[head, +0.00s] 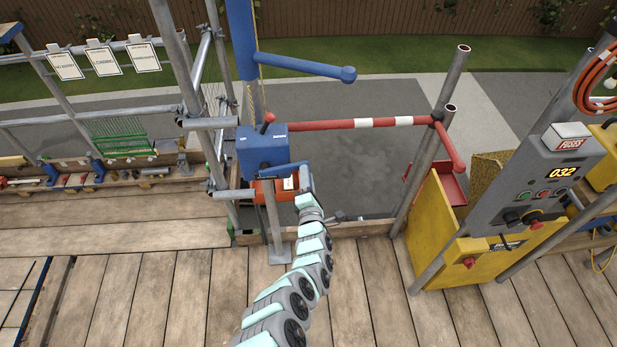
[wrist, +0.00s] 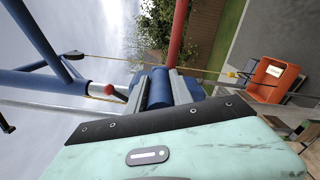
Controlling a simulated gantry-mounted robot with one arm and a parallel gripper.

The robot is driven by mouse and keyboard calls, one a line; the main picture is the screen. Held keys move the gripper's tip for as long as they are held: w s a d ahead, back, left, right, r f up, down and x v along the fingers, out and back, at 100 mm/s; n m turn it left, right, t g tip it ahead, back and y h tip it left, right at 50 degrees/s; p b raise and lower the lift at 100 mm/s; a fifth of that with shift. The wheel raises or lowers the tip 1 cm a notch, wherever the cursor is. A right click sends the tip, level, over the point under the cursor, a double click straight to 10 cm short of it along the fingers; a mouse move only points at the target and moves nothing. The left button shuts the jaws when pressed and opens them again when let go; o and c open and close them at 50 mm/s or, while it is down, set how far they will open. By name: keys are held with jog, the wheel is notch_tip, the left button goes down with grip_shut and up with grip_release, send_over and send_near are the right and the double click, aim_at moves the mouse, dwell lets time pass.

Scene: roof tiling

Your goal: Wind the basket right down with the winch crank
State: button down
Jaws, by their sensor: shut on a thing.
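The winch is a blue box (head: 262,152) on a grey post with a foot on the deck, and a red knob (head: 268,118) on top. My gripper (head: 306,188) is at its right side, shut on the crank's blue handle (head: 306,176). In the wrist view the blue handle (wrist: 160,88) shows between grey parts beyond my mint casing; the jaw tips are mostly hidden. The orange basket (head: 266,190) with a white label shows behind and below the winch, partly hidden. In the wrist view the basket (wrist: 272,78) hangs by a yellow hook (wrist: 232,74) on a rope.
A blue hoist arm (head: 305,67) reaches above the opening. A red-and-white bar (head: 345,124) crosses it. A grey control panel (head: 535,185) reading 032 and a yellow bin (head: 445,230) stand at right. Scaffold poles are close on the left. The plank deck (head: 150,285) is clear in front.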

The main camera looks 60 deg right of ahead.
jog(key=shift+w+a, duration=0.1)
jog(key=shift+w, duration=0.1)
jog(key=c, duration=1.4)
grip_release()
jog(key=shift+w, duration=0.1)
jog(key=shift+o, duration=1.4)
jog(key=p+v, duration=0.1)
jog(key=v, duration=0.5)
jog(key=shift+p+v, duration=2)
jog(key=shift+v, duration=0.4)
